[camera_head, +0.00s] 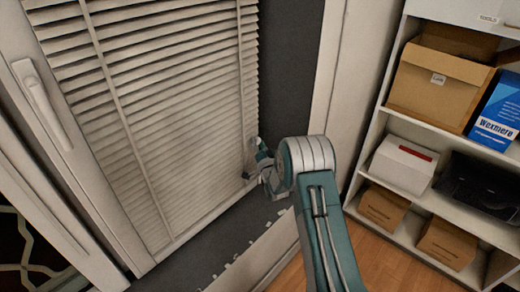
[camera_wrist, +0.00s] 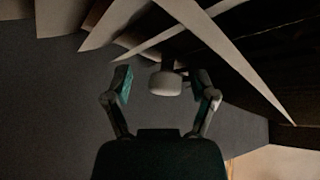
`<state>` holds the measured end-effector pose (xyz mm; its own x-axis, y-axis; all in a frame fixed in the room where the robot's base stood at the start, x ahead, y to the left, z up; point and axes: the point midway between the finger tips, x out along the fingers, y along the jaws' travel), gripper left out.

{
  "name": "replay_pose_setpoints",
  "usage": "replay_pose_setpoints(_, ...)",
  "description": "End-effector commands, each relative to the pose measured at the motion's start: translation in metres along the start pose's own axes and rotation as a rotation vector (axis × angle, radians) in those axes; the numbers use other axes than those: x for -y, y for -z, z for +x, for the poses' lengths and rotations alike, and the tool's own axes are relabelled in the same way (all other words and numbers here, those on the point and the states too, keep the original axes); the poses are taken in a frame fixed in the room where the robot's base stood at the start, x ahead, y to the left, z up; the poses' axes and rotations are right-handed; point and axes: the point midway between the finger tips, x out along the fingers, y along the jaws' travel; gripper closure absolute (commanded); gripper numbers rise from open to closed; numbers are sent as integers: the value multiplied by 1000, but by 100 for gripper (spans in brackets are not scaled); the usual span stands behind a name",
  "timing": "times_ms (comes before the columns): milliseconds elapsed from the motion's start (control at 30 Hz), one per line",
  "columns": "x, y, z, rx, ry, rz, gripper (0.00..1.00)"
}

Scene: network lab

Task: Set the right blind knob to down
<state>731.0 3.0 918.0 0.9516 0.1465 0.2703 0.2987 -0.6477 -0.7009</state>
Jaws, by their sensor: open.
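A small whitish knob (camera_wrist: 165,84) with a rounded body on a short dark stem shows in the wrist view, near the lower edge of the blind slats. My gripper (camera_wrist: 163,92) is open. Its two fingers stand on either side of the knob, with a visible gap on both sides. In the head view, my gripper (camera_head: 252,160) is at the right edge of the white blind (camera_head: 170,110), low down by the dark wall strip. The knob cannot be made out there, and I cannot tell its setting.
A white window handle (camera_head: 42,103) is on the frame at left. A shelf (camera_head: 388,125) with cardboard boxes (camera_head: 438,85), a blue box (camera_head: 498,115) and a white box (camera_head: 403,164) stands at right. Pale slats (camera_wrist: 185,20) hang close above the gripper in the wrist view.

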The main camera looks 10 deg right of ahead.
Motion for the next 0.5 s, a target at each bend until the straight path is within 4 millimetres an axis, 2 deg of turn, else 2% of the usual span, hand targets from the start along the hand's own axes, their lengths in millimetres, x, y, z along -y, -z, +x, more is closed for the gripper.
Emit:
replay_pose_setpoints(167, -1, 0, -26, 2, -4, 0, 26)
replay_pose_setpoints(500, -2, -1, -95, 2, -5, 0, 26)
